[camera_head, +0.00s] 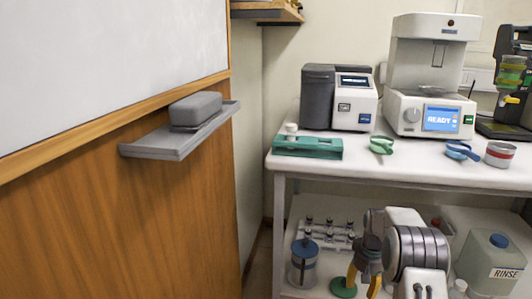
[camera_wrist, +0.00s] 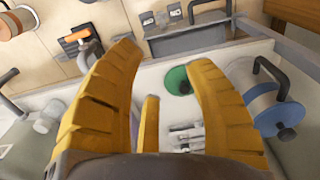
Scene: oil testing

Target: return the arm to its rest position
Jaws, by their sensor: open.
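My gripper (camera_head: 364,283) shows low in the head view, in front of the lower shelf, with its yellow fingers pointing down. In the wrist view my gripper (camera_wrist: 163,62) has its yellow fingers spread apart, with nothing held between them. A green round piece (camera_head: 342,288) is close to the left of the fingers; in the wrist view a green disc (camera_wrist: 178,80) shows beyond the gap between them. My grey arm link is to the right of the gripper in the head view. The arm's lower part is cut off by the frame.
The white bench (camera_head: 430,170) carries a grey-white instrument (camera_head: 355,105), a machine reading READY (camera_head: 430,100) and a teal tray (camera_head: 307,147). Below are a blue-lidded jar (camera_head: 304,262), a vial rack (camera_head: 325,238) and a RINSE container (camera_head: 492,262). A grey ledge (camera_head: 160,146) juts out left.

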